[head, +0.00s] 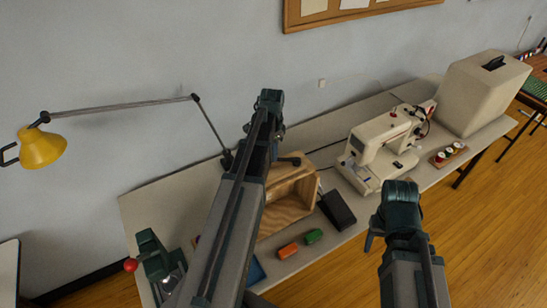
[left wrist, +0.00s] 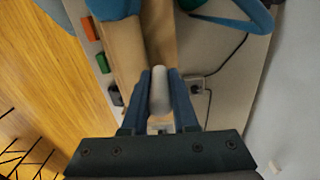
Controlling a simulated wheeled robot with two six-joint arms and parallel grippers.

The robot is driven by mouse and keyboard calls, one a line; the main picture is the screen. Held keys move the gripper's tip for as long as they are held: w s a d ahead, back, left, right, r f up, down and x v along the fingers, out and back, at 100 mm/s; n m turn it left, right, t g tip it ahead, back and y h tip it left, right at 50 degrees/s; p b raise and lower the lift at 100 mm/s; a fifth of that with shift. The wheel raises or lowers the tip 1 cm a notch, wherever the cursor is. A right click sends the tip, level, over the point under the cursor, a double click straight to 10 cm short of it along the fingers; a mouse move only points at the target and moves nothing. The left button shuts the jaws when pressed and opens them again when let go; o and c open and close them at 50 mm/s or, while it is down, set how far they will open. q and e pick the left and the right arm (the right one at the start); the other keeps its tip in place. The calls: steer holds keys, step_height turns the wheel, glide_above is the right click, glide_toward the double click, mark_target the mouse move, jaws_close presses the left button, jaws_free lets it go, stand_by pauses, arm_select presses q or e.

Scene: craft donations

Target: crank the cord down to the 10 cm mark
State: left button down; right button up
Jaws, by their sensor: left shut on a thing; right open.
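In the left wrist view, my left gripper (left wrist: 160,80) is shut on a pale grey, rounded handle (left wrist: 160,95) standing between its two fingers. Pale wooden parts (left wrist: 126,48) lie just beyond it. In the head view, my left arm covers the left gripper and part of an open wooden box (head: 291,205) on the long table. My right gripper (head: 373,236) is in front of the table's edge, open, mostly hidden by its own wrist, with nothing seen in it. I cannot make out the cord or the 10 cm mark in either view.
Green (head: 314,236) and orange-red (head: 288,250) blocks and a black pedal (head: 338,209) lie near the table's front edge. A sewing machine (head: 378,150) and beige case (head: 484,92) stand to the right. A yellow lamp (head: 42,148) reaches out left. A red-knobbed green device (head: 150,258) sits front left.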

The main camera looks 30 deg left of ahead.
arm_select(q)
steer(key=w+m, duration=0.1)
steer(key=m, duration=0.1)
steer(key=w+a+m, duration=0.1)
steer(key=w, duration=0.1)
steer(key=shift+m, duration=0.4)
steer(key=w+d+m, duration=0.2)
steer(key=w+m, duration=0.1)
steer(key=m, duration=0.1)
steer(key=w+d+m, duration=0.2)
steer(key=w+m, duration=0.1)
steer(key=m, duration=0.2)
steer(key=w+d+m, duration=0.2)
steer(key=w+m, duration=0.1)
steer(key=m, duration=0.1)
steer(key=shift+w, duration=0.4)
steer(key=shift+w+d+m, duration=0.1)
steer(key=shift+d+m, duration=0.9)
steer(key=shift+d, duration=1.5)
steer(key=c, duration=0.7)
jaws_free()
